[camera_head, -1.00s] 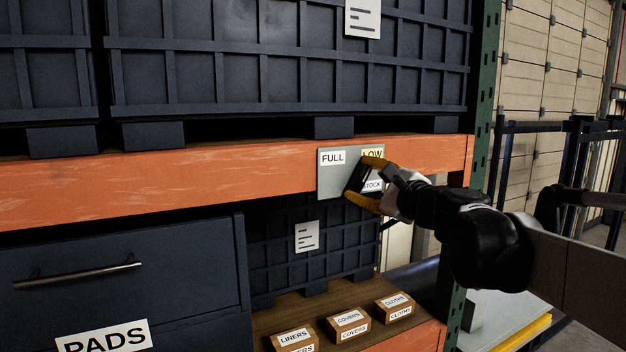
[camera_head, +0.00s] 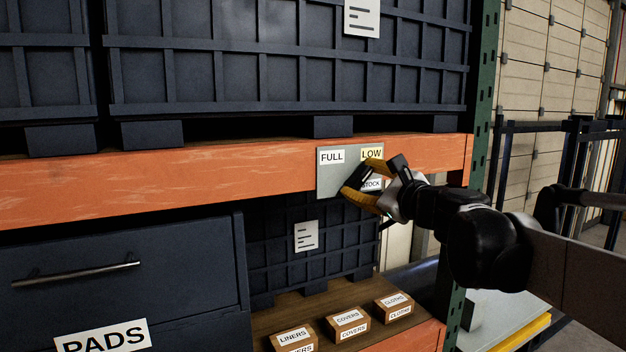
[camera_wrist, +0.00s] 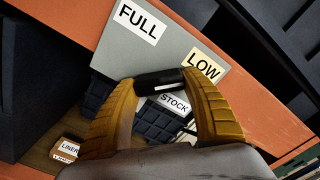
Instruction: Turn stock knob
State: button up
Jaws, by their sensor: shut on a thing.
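The stock knob (camera_wrist: 159,82) is a black bar-shaped handle on a grey panel (camera_head: 327,182) fixed to the orange shelf beam. The panel carries a white FULL label (camera_head: 331,157) at upper left and a yellow LOW label (camera_head: 372,153) at upper right. A white STOCK label (camera_wrist: 174,103) shows below the knob. My gripper (camera_head: 365,178) has yellow-orange fingers, and in the wrist view (camera_wrist: 162,88) they close on the two ends of the knob. In the head view the fingers and wrist partly cover the knob and the STOCK label.
Below stand a dark crate (camera_head: 275,240) and small boxes labelled LINERS (camera_head: 293,338), COVERS (camera_head: 347,321) and CLOTHS (camera_head: 395,305). A PADS drawer (camera_head: 70,250) is at left. A green rack post (camera_head: 483,90) stands right of the panel, near my arm.

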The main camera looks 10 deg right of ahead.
jog(key=o, duration=1.2)
jog(key=shift+c, duration=0.2)
jog(key=v, duration=1.2)
